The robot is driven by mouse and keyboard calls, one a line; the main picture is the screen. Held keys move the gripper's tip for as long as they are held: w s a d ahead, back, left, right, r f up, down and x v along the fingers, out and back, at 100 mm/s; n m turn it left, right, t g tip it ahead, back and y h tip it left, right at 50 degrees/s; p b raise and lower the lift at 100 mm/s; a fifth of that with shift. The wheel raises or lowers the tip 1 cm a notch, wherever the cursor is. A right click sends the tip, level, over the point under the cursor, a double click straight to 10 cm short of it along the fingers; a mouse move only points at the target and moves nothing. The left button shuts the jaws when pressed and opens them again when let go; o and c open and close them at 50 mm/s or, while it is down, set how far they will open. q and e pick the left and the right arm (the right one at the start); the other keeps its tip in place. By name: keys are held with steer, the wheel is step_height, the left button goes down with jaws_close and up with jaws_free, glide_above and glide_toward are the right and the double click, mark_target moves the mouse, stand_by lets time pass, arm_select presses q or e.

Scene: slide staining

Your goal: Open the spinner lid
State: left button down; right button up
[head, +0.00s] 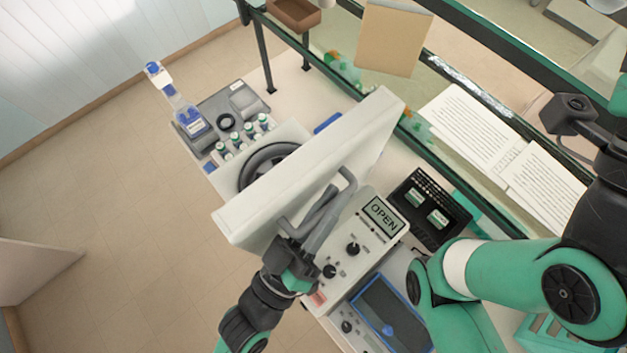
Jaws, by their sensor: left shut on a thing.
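The spinner lid (300,175) is a thick white slab, raised and tilted up over the spinner. The dark round spinner bowl (250,172) shows partly behind it; the lid hides the rest. My left gripper (318,208) is shut on the grey lid handle (347,182) at the lid's near side. The spinner's front panel (352,250) has black knobs and a display (383,216) that reads OPEN.
A grey tray (240,100) with a spray bottle (190,118) and several small green-capped vials stands behind the spinner. A black slide rack (428,210) and a blue-screened device (385,315) are to the right. Printed sheets (480,125) lie by the glass-fronted shelf.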

arm_select(q)
steer(key=shift+s+d+f+m, duration=0.15)
steer(key=shift+s+d+m, duration=0.25)
steer(key=shift+s+d, duration=0.15)
arm_select(e)
steer(key=shift+s+d+f, duration=0.15)
steer(key=shift+f, duration=0.05)
